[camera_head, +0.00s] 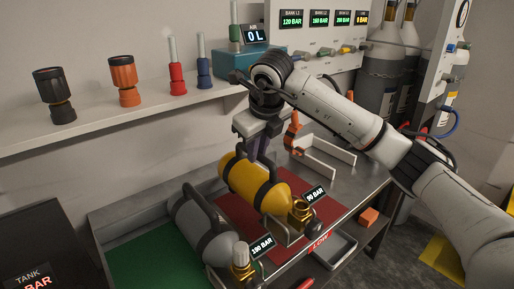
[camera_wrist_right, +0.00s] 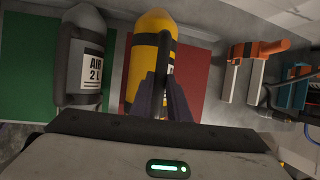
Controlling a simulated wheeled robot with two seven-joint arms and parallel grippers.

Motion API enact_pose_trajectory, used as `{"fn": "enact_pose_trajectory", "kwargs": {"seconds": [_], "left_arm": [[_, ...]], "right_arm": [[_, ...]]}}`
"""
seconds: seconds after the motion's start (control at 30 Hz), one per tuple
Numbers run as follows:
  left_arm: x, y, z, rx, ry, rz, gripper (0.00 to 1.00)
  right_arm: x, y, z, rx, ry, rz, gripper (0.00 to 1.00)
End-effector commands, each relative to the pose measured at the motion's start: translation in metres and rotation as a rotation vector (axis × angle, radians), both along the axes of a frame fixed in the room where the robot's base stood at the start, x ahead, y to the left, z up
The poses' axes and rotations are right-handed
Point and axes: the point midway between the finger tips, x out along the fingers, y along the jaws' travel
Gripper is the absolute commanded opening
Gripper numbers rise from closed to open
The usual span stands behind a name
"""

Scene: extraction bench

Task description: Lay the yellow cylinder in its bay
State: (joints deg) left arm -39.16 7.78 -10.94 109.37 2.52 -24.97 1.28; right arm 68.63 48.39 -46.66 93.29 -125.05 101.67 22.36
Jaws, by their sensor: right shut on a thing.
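The yellow cylinder (camera_head: 238,176) has black bands, a brass valve and a "90 BAR" tag. It is level over the red mat (camera_head: 232,214), whose front edge is marked "LOW"; I cannot tell whether it touches the mat. In the right wrist view the yellow cylinder (camera_wrist_right: 151,52) lies along the left part of the red mat (camera_wrist_right: 193,85). My right gripper (camera_head: 262,152) reaches down from above and is shut on the cylinder at its top handle; the fingers hide the grip. My left gripper is not in view.
An orange tool (camera_head: 292,132) and pale brackets (camera_head: 325,160) are at right. A shelf (camera_head: 130,122) with several fittings runs behind.

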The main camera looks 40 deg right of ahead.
Motion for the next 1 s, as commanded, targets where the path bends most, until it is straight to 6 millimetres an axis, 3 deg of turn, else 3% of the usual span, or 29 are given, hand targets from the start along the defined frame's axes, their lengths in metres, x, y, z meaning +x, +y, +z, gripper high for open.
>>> {"fn": "enact_pose_trajectory", "kwargs": {"seconds": [0.23, 0.6, 1.0], "left_arm": [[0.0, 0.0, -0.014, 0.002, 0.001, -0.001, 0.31], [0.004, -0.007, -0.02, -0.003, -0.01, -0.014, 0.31], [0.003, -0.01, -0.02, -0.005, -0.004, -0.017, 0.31]], "right_arm": [[0.002, 0.0, -0.015, 0.002, -0.017, 0.0, 0.0], [0.002, 0.0, -0.038, 0.002, -0.017, 0.0, 0.0], [0.002, 0.0, -0.041, 0.002, -0.018, -0.001, 0.0]]}}
